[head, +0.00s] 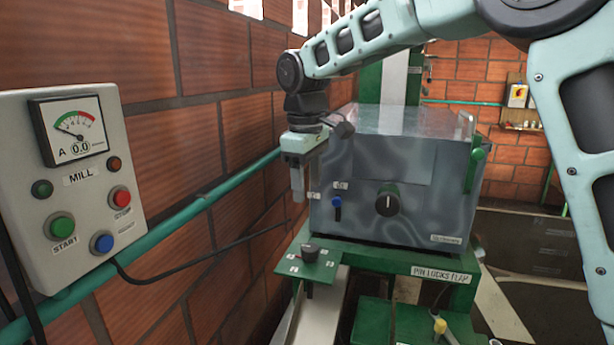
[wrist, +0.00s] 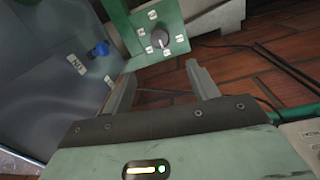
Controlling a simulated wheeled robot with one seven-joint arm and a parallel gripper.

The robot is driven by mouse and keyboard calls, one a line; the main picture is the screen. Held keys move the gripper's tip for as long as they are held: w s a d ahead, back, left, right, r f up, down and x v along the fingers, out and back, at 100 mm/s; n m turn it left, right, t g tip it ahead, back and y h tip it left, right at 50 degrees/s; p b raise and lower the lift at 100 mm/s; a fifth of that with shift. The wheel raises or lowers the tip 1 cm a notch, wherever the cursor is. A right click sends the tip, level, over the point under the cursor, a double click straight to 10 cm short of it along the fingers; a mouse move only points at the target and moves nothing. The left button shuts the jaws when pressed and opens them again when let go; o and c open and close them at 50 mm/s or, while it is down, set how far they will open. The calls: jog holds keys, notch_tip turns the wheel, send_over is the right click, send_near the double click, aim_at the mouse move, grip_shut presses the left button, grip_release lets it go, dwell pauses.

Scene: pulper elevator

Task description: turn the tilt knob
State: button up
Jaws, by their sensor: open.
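A dark round knob (head: 310,253) stands on a small green plate (head: 285,265) with several white labels around it. In the wrist view the same knob (wrist: 159,38) sits beyond my fingertips, on the green plate (wrist: 176,22). A larger black knob (head: 387,200) with a pale mark is on the front of the grey metal box. The labels are too small to read, so I cannot tell which knob is the tilt one. My gripper (head: 298,195) points down above the plate, left of the box. In the wrist view its fingers (wrist: 160,85) are apart, with nothing between them.
The brick wall (head: 225,60) and a green pipe (head: 200,203) are on the left. A MILL panel (head: 115,220) hangs there. A yellow-topped part (head: 440,326) is lower right.

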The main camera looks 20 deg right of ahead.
jog(key=shift+r, duration=1.2)
